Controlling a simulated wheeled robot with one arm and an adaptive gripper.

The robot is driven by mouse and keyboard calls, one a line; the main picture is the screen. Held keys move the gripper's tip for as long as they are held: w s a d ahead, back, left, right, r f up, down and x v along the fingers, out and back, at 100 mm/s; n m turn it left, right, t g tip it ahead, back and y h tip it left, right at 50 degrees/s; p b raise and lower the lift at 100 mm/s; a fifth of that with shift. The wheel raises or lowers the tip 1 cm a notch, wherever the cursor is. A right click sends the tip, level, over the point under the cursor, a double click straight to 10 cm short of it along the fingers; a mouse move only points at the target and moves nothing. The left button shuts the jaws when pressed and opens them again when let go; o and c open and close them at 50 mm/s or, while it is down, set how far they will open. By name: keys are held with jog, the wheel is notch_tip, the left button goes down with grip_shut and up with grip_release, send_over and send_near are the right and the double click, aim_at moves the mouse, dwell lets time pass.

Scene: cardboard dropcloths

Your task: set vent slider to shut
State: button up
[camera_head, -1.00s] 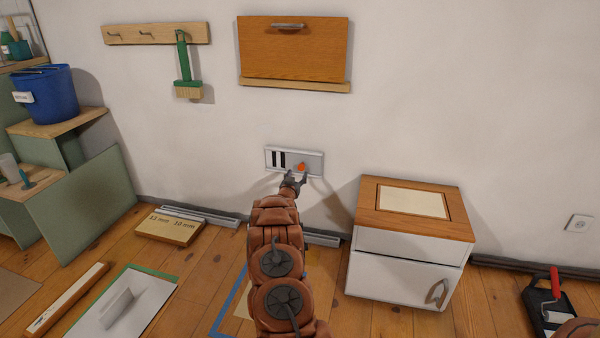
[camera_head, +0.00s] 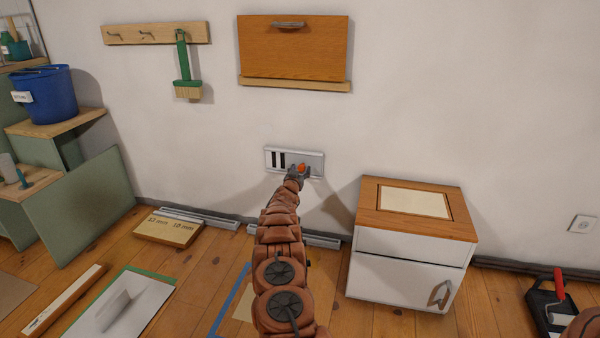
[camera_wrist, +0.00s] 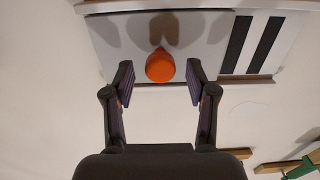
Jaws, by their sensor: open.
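The vent (camera_head: 313,157) is a pale plate in a frame low on the wall, with dark slots at its left in the head view. An orange slider knob (camera_head: 301,168) sits near its middle. In the wrist view the vent plate (camera_wrist: 205,60) looks turned over, with the dark slots at right and the orange knob (camera_wrist: 160,66) left of them. My gripper (camera_head: 299,172) is at the vent. In the wrist view my gripper (camera_wrist: 160,84) is open, with one finger on each side of the knob and a gap to both.
A white cabinet with a wooden top (camera_head: 449,230) stands to the right, below the vent. A wooden wall flap (camera_head: 293,55) is above, and a hook rail with a green brush (camera_head: 186,75) is upper left. Boards and a tray lie on the floor.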

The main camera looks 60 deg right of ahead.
jog(key=shift+c, duration=0.3)
grip_shut()
dwell(0.3)
